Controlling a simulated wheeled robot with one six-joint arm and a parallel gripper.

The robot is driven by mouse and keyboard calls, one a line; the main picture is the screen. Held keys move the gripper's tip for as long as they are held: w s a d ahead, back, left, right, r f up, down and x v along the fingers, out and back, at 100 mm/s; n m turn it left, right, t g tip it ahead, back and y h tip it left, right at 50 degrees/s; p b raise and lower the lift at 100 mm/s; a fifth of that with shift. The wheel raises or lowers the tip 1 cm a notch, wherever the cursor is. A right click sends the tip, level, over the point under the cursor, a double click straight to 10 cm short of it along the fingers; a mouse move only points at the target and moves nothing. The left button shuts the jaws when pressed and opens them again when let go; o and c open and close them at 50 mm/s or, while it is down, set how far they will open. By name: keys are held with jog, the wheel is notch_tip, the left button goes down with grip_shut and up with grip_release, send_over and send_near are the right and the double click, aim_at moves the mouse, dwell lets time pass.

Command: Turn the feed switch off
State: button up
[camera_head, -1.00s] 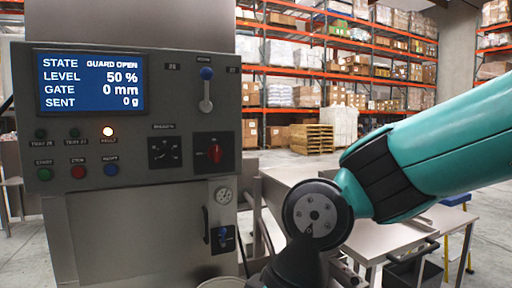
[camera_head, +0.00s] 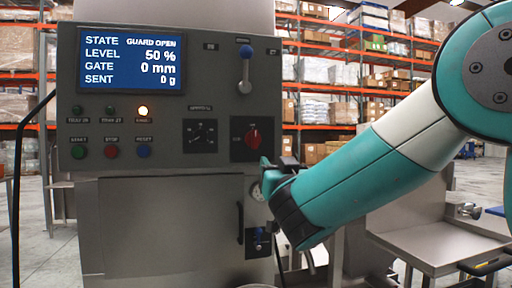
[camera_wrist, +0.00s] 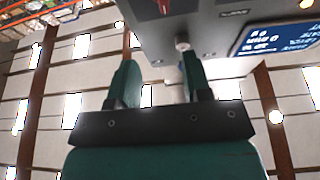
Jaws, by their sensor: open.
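A red rotary switch (camera_head: 253,138) on a black plate sits at the lower right of the grey control panel (camera_head: 220,75); its lettering is too small to read. Its handle looks roughly upright. In the wrist view a red part of the switch (camera_wrist: 165,5) shows at the top edge, cut off. My gripper (camera_head: 270,165) is just below and right of the switch in the head view, seen edge-on and apparently apart from it. In the wrist view my gripper (camera_wrist: 158,78) has its two teal fingers spread, with nothing between them.
A blue-knobbed lever (camera_head: 246,68) stands above the switch. The display (camera_head: 131,61) reads GUARD OPEN, 50 %, 0 mm, 0 g. Push buttons (camera_head: 112,152) and a black dial (camera_head: 200,136) lie left. A steel table (camera_head: 440,250) stands right.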

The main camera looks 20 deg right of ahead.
aim_at(256, 133)
jog(key=p+x, duration=0.3)
jog(key=x, duration=0.2)
jog(key=p+x, duration=0.4)
jog(key=x, duration=0.2)
jog(key=r+p+x, duration=0.1)
jog(key=p+x, duration=0.3)
jog(key=x, duration=0.2)
jog(key=shift+a+r, duration=0.15)
jog(key=shift+a, duration=0.2)
jog(key=shift+c, duration=0.4)
grip_shut()
